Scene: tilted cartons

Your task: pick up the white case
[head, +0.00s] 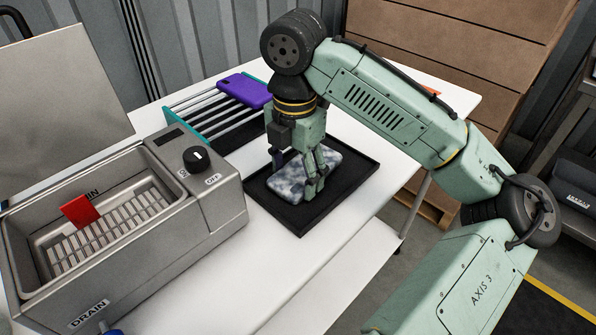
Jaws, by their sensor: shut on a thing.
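The white case (289,180), marbled with grey, is at the black tray (347,186) in the middle of the head view. My gripper (294,183) points down over it, with one finger at its far left side and one at its near right side. The gripper is shut on the case. The fingers hide part of the case. I cannot tell whether it still touches the tray.
A grey metal tank (215,203) with a red piece (80,211) in its basket stands at left. A purple case (244,90) lies on a rack of bars (200,104) behind. White table (383,140) shows around the tray. Cardboard boxes (450,50) stand behind.

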